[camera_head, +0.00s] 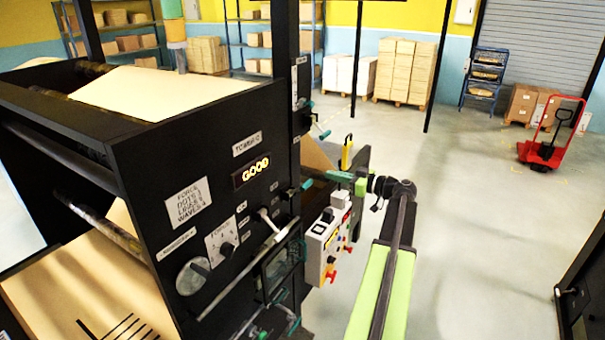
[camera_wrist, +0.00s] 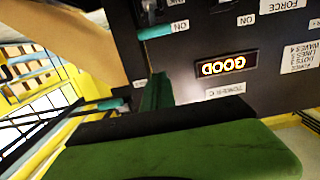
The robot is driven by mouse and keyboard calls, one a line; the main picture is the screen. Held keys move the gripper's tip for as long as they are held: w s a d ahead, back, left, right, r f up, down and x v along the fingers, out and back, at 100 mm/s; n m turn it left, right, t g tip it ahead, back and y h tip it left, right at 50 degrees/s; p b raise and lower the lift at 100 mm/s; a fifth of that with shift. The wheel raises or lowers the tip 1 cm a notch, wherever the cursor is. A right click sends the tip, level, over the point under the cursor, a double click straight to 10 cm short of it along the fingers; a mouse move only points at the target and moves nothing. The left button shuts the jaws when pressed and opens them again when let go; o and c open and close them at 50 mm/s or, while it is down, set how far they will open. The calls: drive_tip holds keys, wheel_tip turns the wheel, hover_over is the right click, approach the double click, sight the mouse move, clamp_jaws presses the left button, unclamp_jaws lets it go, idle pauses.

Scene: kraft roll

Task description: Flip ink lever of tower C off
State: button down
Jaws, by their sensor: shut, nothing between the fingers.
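Tower C is a black press cabinet (camera_head: 150,190) with a "TOWER C" plate (camera_head: 247,144) and a lit "GOOD" display (camera_head: 251,172). A teal-handled lever (camera_head: 304,186) sticks out at its right edge, below the display's level. In the wrist view a teal handle (camera_wrist: 161,31) stands beside a small white label; I cannot tell for sure which lever is the ink lever. My gripper (camera_head: 338,177) is shut and empty, pointing left, just right of that lever, apparently apart from it. Its green fingers (camera_wrist: 157,92) show in the wrist view, with the TOWER C plate upside down.
Another teal-handled lever (camera_head: 322,133) sticks out higher up. Open floor lies to the right, with a red pallet jack (camera_head: 545,150) far off.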

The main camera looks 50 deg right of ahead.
sight(310, 181)
drive_tip(key=x, duration=0.7)
drive_tip(key=b+x, duration=0.1)
drive_tip(key=x, duration=0.3)
drive_tip(key=shift+w+a+f, duration=0.1)
drive_tip(key=shift+a+f, duration=0.05)
drive_tip(key=shift+f, duration=0.15)
drive_tip(key=s+f+b, duration=0.1)
drive_tip(key=f+b, duration=0.2)
drive_tip(key=shift+s, duration=0.35)
drive_tip(key=shift+s+d+f+b, duration=0.25)
drive_tip(key=shift+b, duration=0.05)
drive_tip(key=shift+a, duration=0.1)
